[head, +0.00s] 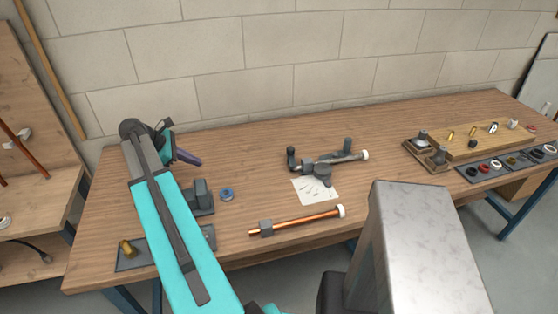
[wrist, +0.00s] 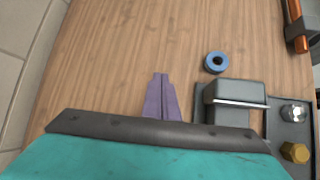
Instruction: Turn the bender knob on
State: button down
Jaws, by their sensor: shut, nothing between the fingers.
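The bender (head: 322,172) is a dark grey tool on the middle of the workbench, behind a white printed card (head: 317,191). It has a long pale handle with a white end and several dark upright posts; I cannot tell which part is the knob. My gripper (head: 198,161) is shut and empty, its purple fingers above the left part of the bench, well left of the bender. Its fingers also show in the wrist view (wrist: 160,78), pointing over bare wood. The bender is not seen in the wrist view.
A blue ring (head: 227,194) and a grey block (wrist: 235,98) are right of my fingers. A copper pipe (head: 297,222) lies in front of the bender. A wooden rack (head: 470,145) with fittings stands at the right. The bench between gripper and bender is largely clear.

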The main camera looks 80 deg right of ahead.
aim_at(292, 156)
jog(key=s+d+r+y, duration=0.1)
jog(key=s+d, duration=0.1)
jog(key=s, duration=0.4)
jog(key=s+d+r+g+y+b, duration=0.1)
jog(key=s+d, duration=0.2)
jog(key=s, duration=0.4)
jog(key=s+d+r+m+g, duration=0.1)
jog(key=s+d, duration=0.2)
jog(key=s, duration=0.3)
jog(key=shift+s+y, duration=0.2)
jog(key=shift+y, duration=0.2)
jog(key=shift+s+d+f, duration=0.1)
jog(key=shift+d+f, duration=0.05)
jog(key=p+x, duration=0.2)
jog(key=x, duration=0.7)
jog(key=shift+s, duration=0.25)
jog(key=s+p, duration=0.1)
jog(key=s+d, duration=0.1)
jog(key=shift+s+p, duration=0.35)
jog(key=shift+s, duration=0.05)
jog(key=shift+s+d+f, duration=0.15)
jog(key=shift+s, duration=0.45)
jog(key=shift+w, duration=0.1)
